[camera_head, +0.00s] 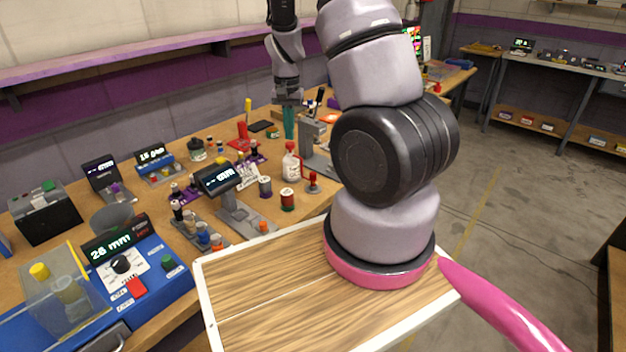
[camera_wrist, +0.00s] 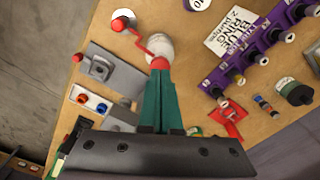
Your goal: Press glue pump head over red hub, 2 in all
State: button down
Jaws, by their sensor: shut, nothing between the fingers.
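The glue bottle (camera_head: 291,167) is white with a red pump head (camera_head: 290,147) and stands upright on the bench. In the wrist view the bottle (camera_wrist: 161,44) lies just beyond my fingertips, and its red spout (camera_wrist: 143,44) points towards a red hub (camera_wrist: 118,24) on a pale round base. The hub also shows in the head view (camera_head: 312,178), right of the bottle. My gripper (camera_head: 289,136) has teal fingers, shut and empty, pointing down over the pump head. In the wrist view the fingertips (camera_wrist: 160,72) overlap the red head; I cannot tell whether they touch it.
A grey stand (camera_head: 314,135) is close behind the bottle. A purple rack (camera_wrist: 245,52) with a "BLUE RING" card is at the right in the wrist view.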

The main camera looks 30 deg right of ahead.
jog(key=shift+f, duration=1.35)
jog(key=shift+r, duration=1.5)
jog(key=shift+r, duration=3)
